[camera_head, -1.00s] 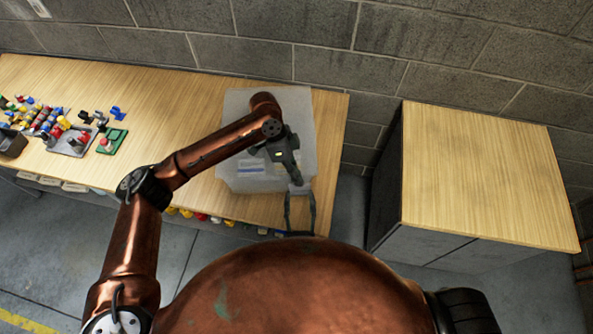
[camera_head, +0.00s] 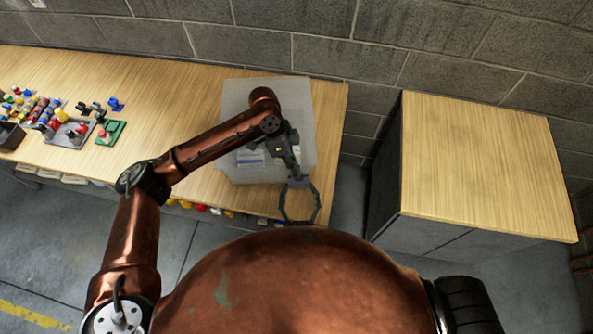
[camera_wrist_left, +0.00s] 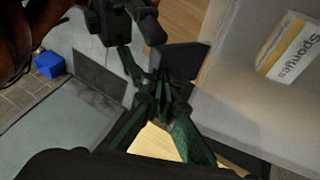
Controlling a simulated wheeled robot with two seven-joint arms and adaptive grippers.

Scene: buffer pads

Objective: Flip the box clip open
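The box (camera_head: 235,100) is a translucent, pale container on the right part of the wooden workbench. In the left wrist view its wall (camera_wrist_left: 225,105) fills the right side, with a white and yellow label (camera_wrist_left: 290,50) on it. My left gripper (camera_head: 299,220) hangs at the front right of the box, beyond the bench's front edge. Its fingers are spread and nothing shows between them. In the left wrist view the gripper (camera_wrist_left: 143,70) has its two dark pads apart, the right pad close to the box wall. I cannot make out the clip. My right gripper is out of view.
A wood-topped cabinet (camera_head: 485,165) stands at right, across a gap. My arm crosses over the box. A block wall (camera_head: 300,40) is behind.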

